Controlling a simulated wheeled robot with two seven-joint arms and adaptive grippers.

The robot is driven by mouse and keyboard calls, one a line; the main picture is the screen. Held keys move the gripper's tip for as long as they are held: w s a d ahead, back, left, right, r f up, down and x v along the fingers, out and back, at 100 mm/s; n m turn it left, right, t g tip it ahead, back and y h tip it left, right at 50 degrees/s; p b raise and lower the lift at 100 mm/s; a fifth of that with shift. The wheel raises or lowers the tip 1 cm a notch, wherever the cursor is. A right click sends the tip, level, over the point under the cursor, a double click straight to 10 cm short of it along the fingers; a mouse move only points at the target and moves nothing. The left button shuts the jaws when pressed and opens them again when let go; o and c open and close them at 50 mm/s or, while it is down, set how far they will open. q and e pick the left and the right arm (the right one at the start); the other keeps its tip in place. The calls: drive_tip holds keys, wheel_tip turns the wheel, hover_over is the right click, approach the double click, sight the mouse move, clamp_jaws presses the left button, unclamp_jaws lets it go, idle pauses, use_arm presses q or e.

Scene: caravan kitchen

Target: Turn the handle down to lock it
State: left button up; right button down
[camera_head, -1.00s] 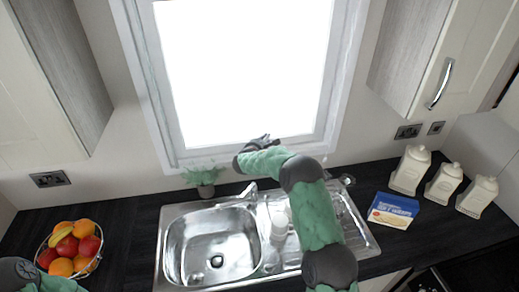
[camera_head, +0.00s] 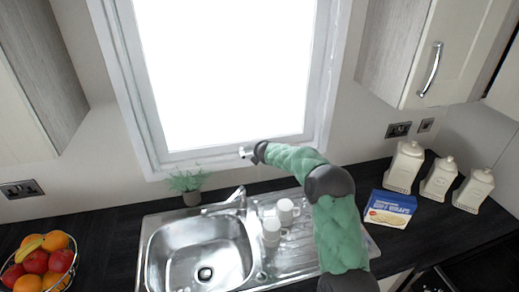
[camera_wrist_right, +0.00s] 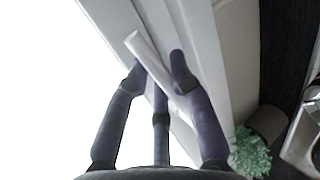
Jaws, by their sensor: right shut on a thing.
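The white window handle (camera_head: 243,153) is at the lower edge of the window frame in the head view. In the right wrist view the handle (camera_wrist_right: 147,57) is a white bar running slantwise between my fingers. My right gripper (camera_wrist_right: 160,80) is shut on it, with fingers on both sides of the bar. In the head view my right gripper (camera_head: 258,152) is small and partly hidden by its own wrist. The handle's exact angle to the frame is hard to tell. My left gripper is out of view.
Below the window are a plant (camera_head: 189,188), a steel sink (camera_head: 185,248) and white mugs (camera_head: 287,211). A blue box (camera_head: 390,208) and white canisters (camera_head: 405,167) stand right. A fruit bowl (camera_head: 70,272) is left. A wall cupboard (camera_head: 400,50) hangs upper right.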

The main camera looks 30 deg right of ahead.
drive_tip(key=shift+d+f+m+y+p, duration=0.15)
drive_tip(key=shift+f+m+y+p, duration=0.2)
drive_tip(key=shift+f+y, duration=0.25)
drive_tip(key=shift+f, duration=0.1)
drive_tip(key=c, duration=1.1)
unclamp_jaws()
drive_tip(key=shift+o, duration=0.2)
drive_tip(key=shift+s, duration=0.1)
drive_tip(key=v, duration=1.2)
drive_tip(key=shift+f, duration=0.15)
